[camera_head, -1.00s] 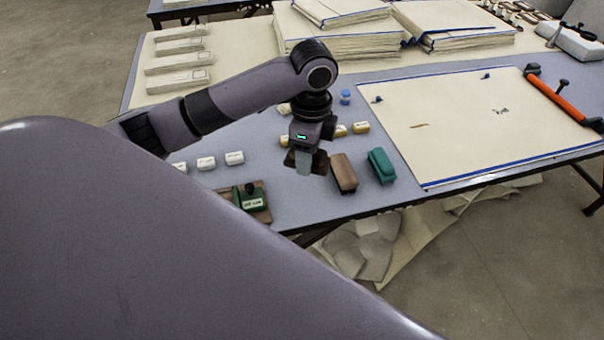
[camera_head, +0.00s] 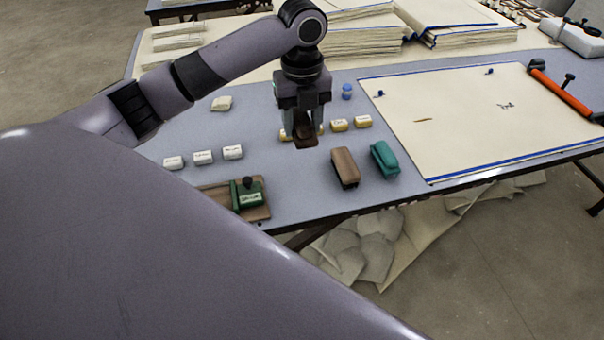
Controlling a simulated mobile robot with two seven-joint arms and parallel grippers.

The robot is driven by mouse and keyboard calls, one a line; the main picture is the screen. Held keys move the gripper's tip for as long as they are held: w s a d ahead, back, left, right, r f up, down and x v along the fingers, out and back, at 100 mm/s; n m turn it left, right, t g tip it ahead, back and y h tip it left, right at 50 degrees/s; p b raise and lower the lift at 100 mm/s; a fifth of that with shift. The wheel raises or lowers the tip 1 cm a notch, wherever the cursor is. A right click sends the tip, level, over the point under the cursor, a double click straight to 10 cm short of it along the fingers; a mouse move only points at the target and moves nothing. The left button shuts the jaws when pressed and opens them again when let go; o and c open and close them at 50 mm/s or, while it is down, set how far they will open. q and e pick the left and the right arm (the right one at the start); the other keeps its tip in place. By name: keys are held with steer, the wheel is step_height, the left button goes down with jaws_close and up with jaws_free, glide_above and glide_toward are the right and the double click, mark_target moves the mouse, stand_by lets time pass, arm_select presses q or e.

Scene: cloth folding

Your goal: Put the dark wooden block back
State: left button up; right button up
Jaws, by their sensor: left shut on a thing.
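My left gripper (camera_head: 304,130) is shut on a small dark brown wooden block (camera_head: 305,140). It points down over the grey table, left of and a little behind a lighter brown block (camera_head: 345,167). The fingers cover the sides of the dark block. Any gap between it and the table is hard to judge. A teal block (camera_head: 384,158) lies just right of the lighter brown block. My right gripper is not in view.
Small yellow-ended blocks (camera_head: 338,125) stand in a row partly hidden behind my gripper. White labelled blocks (camera_head: 203,157) are at left. A green stamp-like piece (camera_head: 249,195) sits on a wooden board at the front. A cream sheet (camera_head: 470,125) covers the right side.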

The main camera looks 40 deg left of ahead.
arm_select(q)
glide_above(302, 182)
step_height(302, 182, down, 10)
steer(key=shift+b, duration=0.4)
steer(key=shift+f, duration=2.5)
steer(key=shift+f, duration=0.15)
steer(key=o, duration=1)
